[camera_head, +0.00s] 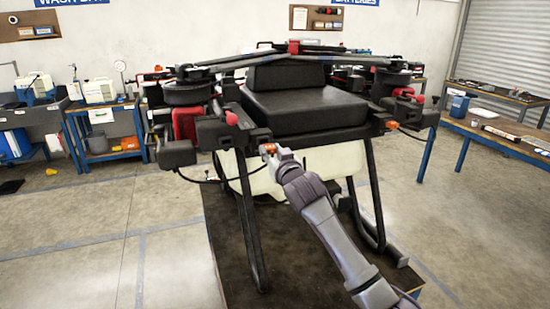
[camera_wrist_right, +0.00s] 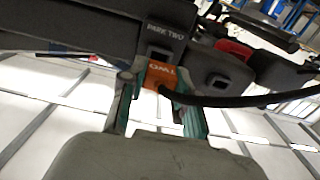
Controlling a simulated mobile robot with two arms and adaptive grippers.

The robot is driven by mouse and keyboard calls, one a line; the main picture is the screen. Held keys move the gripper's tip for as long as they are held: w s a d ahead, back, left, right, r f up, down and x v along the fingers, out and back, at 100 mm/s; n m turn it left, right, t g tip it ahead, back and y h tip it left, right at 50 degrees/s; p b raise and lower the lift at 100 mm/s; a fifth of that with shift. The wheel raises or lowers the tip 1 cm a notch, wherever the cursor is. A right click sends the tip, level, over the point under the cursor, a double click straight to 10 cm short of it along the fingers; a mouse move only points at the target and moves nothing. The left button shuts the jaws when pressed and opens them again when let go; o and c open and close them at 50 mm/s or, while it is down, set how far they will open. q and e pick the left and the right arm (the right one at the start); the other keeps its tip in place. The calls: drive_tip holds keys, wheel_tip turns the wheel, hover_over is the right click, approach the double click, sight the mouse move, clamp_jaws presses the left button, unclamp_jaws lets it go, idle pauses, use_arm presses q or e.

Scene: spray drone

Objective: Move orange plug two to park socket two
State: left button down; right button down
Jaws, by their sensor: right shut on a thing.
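The orange plug (camera_wrist_right: 160,75), marked "TWO" upside down in the picture, sits between the two fingers of my right gripper (camera_wrist_right: 157,92) in the right wrist view. The gripper is shut on it. A black cable runs from the plug to the right. Directly beyond the plug is the dark block labelled "PARK TWO", with park socket two (camera_wrist_right: 159,52) partly hidden behind the plug. I cannot tell whether the plug is seated in it or just in front. In the head view my right gripper (camera_head: 272,152) is at the drone's front, with orange showing at its tip. My left gripper is not in view.
The spray drone (camera_head: 290,108) stands on a dark platform (camera_head: 225,240). A second dark socket block (camera_wrist_right: 217,84) is right of the plug. Another orange part (camera_head: 391,125) shows at the drone's right. Benches (camera_head: 490,135) stand at the sides, with open floor between.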

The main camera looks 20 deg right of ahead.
sight(267, 145)
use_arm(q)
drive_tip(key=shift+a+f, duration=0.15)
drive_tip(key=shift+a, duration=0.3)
use_arm(e)
drive_tip(key=shift+w, duration=0.75)
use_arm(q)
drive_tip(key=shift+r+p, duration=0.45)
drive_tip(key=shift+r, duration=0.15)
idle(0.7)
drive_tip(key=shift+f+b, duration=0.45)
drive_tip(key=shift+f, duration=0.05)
use_arm(e)
drive_tip(key=shift+w, duration=1.2)
drive_tip(key=c, duration=0.7)
unclamp_jaws()
drive_tip(key=shift+c, duration=0.2)
drive_tip(key=shift+s, duration=0.1)
drive_tip(key=s, duration=1.1)
drive_tip(key=shift+s+d, duration=0.2)
drive_tip(key=shift+s, duration=0.2)
